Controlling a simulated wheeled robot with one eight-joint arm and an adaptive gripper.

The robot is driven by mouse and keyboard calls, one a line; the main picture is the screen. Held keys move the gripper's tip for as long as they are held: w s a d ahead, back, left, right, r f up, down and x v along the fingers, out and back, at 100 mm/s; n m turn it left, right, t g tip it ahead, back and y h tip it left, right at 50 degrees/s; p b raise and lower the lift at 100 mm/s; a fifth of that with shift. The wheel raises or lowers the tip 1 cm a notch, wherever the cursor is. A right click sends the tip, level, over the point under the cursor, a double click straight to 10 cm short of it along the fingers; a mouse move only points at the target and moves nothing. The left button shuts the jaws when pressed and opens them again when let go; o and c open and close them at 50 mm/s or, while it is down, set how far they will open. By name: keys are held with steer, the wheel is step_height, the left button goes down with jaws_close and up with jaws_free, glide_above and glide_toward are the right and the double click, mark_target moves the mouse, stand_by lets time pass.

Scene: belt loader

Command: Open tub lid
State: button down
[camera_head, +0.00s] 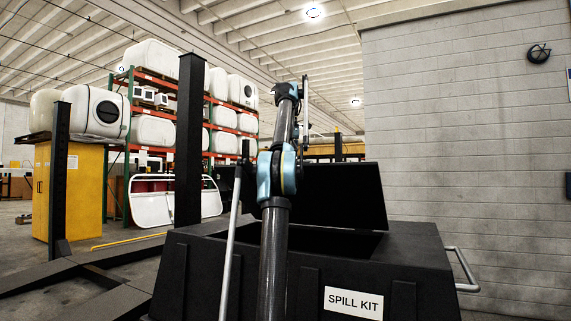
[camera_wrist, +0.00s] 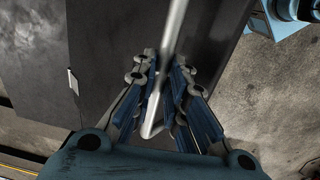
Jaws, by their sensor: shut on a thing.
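The black tub (camera_head: 415,262) with a "SPILL KIT" label stands in front of me in the head view. Its black lid (camera_head: 345,190) is raised and tilted up at the back, and a dark opening shows below it. My gripper (camera_wrist: 161,85) is shut around a bent silver bar (camera_wrist: 174,35) in the wrist view. A broad dark panel lies behind the bar; I cannot tell whether it is lid or tub. In the head view my arm covers part of the tub and lid, and I cannot make out the gripper clearly.
A silver side handle (camera_head: 462,270) sticks out at the tub's right. A black post (camera_head: 190,140) and a yellow cabinet (camera_head: 88,190) stand to the left. Racks of white tanks (camera_head: 155,130) fill the back. A grey block wall (camera_head: 470,150) stands at right.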

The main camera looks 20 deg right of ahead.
steer(key=shift+w+d+r, duration=0.25)
steer(key=shift+w+d, duration=0.4)
steer(key=shift+d, duration=0.05)
steer(key=shift+a, duration=0.15)
steer(key=c, duration=1.7)
jaws_free()
steer(key=shift+w+a, duration=0.1)
steer(key=shift+w, duration=0.1)
steer(key=shift+o, duration=0.5)
steer(key=shift+w+f, duration=0.45)
steer(key=shift+w, duration=0.25)
steer(key=shift+s+r, duration=0.4)
steer(key=shift+s, duration=0.3)
steer(key=shift+s, duration=0.15)
